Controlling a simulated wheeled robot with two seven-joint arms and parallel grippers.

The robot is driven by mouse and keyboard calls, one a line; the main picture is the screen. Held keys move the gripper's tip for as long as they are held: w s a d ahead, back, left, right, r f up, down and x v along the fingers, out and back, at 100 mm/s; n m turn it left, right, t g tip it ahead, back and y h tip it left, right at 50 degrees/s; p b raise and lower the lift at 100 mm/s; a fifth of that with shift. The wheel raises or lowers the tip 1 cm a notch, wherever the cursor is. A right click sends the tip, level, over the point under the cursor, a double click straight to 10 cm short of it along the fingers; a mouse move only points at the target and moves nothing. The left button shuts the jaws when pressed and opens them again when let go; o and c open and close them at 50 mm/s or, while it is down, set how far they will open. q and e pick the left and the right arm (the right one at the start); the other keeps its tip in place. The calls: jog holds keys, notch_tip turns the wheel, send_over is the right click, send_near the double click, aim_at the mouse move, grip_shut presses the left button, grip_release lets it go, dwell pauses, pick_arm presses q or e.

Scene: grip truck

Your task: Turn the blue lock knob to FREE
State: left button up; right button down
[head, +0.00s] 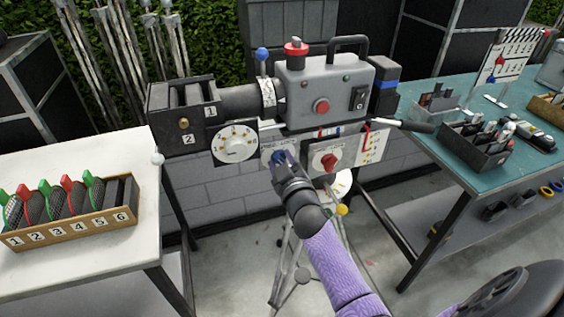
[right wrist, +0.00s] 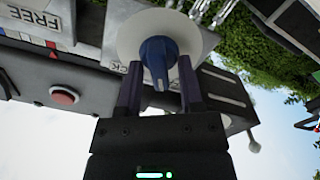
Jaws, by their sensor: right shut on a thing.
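The blue lock knob (head: 278,157) sits on a light plate low on the front of the grey camera (head: 325,92). In the right wrist view the knob (right wrist: 157,58) stands on a round white disc (right wrist: 128,30). Its narrow end points down in that picture. My right gripper (head: 282,163) is at the knob, with one finger on each side in the wrist view (right wrist: 157,85), shut on it. A FREE label (right wrist: 20,18) shows at the upper left there, and a partly hidden label ending in CK (right wrist: 113,68) is nearer the knob. My left gripper is not in view.
A red knob (head: 329,162) is close right of my gripper, and a white numbered dial (head: 236,143) is to its left. A tripod (head: 283,262) stands below. A white table (head: 75,262) is at left, a teal table (head: 462,185) at right.

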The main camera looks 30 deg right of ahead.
dwell(0.4)
jog(key=c, duration=0.6)
grip_release()
jog(key=shift+s, duration=0.1)
jog(key=p+v, duration=0.1)
jog(key=v, duration=0.8)
jog(key=shift+s+p, duration=0.35)
jog(key=shift+s, duration=0.05)
jog(key=shift+a+f, duration=0.1)
jog(key=shift+f, duration=0.05)
